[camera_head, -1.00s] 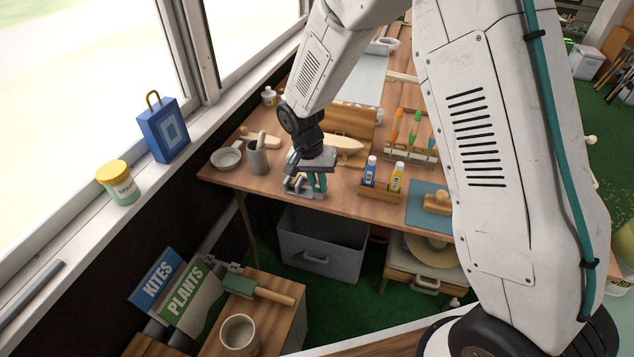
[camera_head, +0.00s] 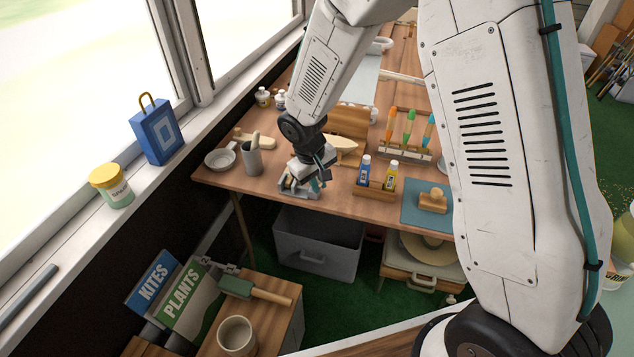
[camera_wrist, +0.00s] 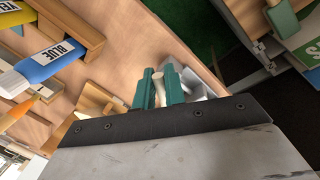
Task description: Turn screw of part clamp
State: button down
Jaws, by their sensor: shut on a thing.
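The part clamp (camera_head: 294,187) is a small grey metal device at the front edge of the wooden worktable, and my gripper mostly covers it. In the wrist view its grey body (camera_wrist: 196,84) shows beside the fingers. My gripper (camera_head: 318,182) points down at the clamp, with its teal fingers beside the grey body. In the wrist view my gripper (camera_wrist: 160,88) is shut on a pale screw handle (camera_wrist: 159,90), which shows between the two teal fingers. The screw's thread and the clamp's jaws are hidden.
Close to the right stands a wooden holder (camera_head: 374,194) with a blue bottle (camera_head: 365,170) and a yellow bottle (camera_head: 391,177). A wooden model hull (camera_head: 343,151) lies behind. A grey bin (camera_head: 318,248) sits below the table.

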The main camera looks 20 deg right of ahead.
jog(key=shift+w+d+n, duration=0.1)
jog(key=shift+n, duration=0.5)
jog(key=c, duration=1.6)
grip_release()
jog(key=shift+r, duration=0.1)
jog(key=r, duration=0.5)
jog(key=a+r, duration=0.1)
jog(key=r, duration=0.1)
jog(key=shift+s+a+r, duration=0.1)
jog(key=shift+s+r, duration=0.2)
jog(key=shift+s, duration=0.1)
